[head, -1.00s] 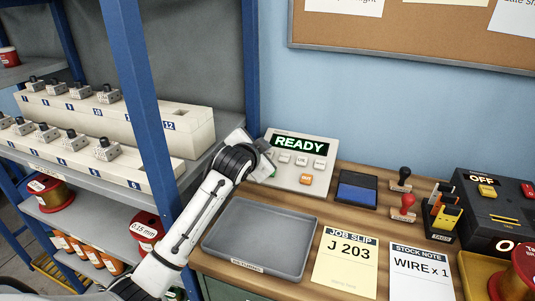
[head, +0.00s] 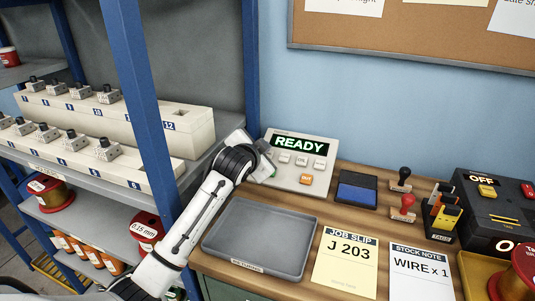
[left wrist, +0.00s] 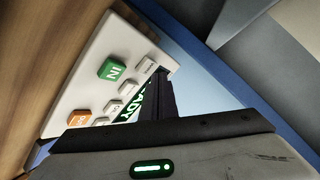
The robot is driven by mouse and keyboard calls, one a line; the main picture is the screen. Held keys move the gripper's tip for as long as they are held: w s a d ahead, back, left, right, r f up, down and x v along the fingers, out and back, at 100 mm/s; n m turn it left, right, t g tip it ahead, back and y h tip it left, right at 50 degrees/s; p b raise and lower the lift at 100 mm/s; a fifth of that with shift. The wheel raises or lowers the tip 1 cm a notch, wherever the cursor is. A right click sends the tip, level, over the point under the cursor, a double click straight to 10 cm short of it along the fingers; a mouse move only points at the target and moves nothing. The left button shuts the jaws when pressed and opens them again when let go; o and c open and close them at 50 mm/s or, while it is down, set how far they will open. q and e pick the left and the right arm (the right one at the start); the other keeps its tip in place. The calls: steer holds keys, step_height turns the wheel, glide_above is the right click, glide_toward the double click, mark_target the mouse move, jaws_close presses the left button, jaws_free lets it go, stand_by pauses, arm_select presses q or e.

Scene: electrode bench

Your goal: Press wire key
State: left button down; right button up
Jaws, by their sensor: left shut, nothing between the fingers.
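A white key panel (head: 300,148) stands at the back of the wooden bench, with a lit display reading READY (head: 299,145). Below the display is a row of small pale keys (head: 302,160), with an orange key (head: 306,180) under them. In the left wrist view, a green IN key (left wrist: 113,68), the orange key (left wrist: 80,118) and several pale keys (left wrist: 128,90) show. The pale keys' labels are too small to read surely. My left gripper (head: 269,165) is shut and empty at the panel's left side. Its dark fingers (left wrist: 164,98) hide part of the display. Contact cannot be told.
A grey tray (head: 222,233) lies in front of the panel. To its right are a J 203 job slip (head: 345,260) and a WIRE x 1 stock note (head: 420,275). A blue ink pad (head: 356,190) and stamps (head: 402,205) stand right of the panel. A blue rack post (head: 145,110) rises at left.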

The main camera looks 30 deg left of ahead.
arm_select(q)
steer(key=shift+w+f, duration=0.15)
steer(key=shift+f, duration=0.15)
steer(key=shift+w+f, duration=0.1)
steer(key=shift+f, duration=0.35)
stand_by(0.8)
steer(key=shift+r, duration=0.1)
steer(key=shift+s+r+p, duration=0.3)
steer(key=shift+r+p, duration=0.4)
steer(key=r, duration=0.1)
steer(key=s+r, duration=0.1)
steer(key=r, duration=0.2)
steer(key=shift+s+d+r, duration=0.2)
steer(key=shift+s+r, duration=0.1)
steer(key=shift+s, duration=0.1)
stand_by(0.6)
